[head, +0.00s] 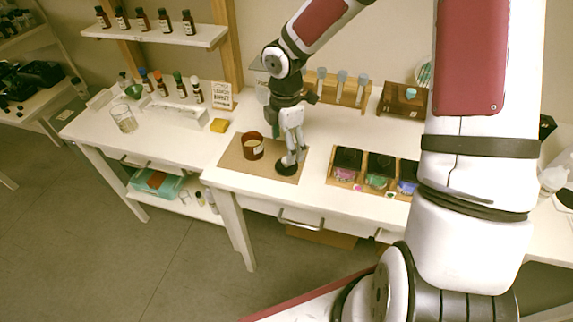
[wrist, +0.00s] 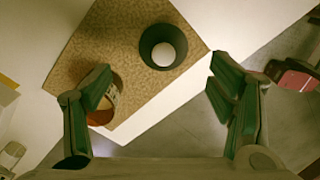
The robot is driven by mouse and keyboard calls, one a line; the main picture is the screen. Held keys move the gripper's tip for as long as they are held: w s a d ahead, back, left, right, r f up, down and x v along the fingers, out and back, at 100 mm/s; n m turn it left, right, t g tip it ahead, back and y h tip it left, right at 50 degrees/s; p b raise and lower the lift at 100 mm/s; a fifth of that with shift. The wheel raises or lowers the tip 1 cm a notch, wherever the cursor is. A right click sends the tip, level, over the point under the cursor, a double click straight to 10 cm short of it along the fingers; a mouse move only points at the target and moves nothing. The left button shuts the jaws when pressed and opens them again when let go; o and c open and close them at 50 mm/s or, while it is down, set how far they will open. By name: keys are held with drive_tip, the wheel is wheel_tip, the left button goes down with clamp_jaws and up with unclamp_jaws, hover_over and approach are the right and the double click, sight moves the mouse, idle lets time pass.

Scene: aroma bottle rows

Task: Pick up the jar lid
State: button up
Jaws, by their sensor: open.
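The jar lid (head: 284,171) is a dark round piece lying on a brown mat (head: 232,160) near its right front corner. In the wrist view the lid (wrist: 149,38) shows as a black ring around a pale disc, near a corner of the mat. An amber jar (head: 253,151) with a label stands on the mat to the left of the lid; it also shows in the wrist view (wrist: 115,99), partly behind the left finger. My gripper (head: 293,157) is open and empty, pointing down just above the lid. In the wrist view the lid lies between and beyond the fingertips (wrist: 160,72).
A test-tube rack (head: 340,88) stands behind. The table's front edge is close to the lid.

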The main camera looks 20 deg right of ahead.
drive_tip(key=shift+s+f, duration=0.2)
drive_tip(key=shift+f, duration=2.85)
drive_tip(key=shift+d, duration=0.1)
drive_tip(key=c, duration=1)
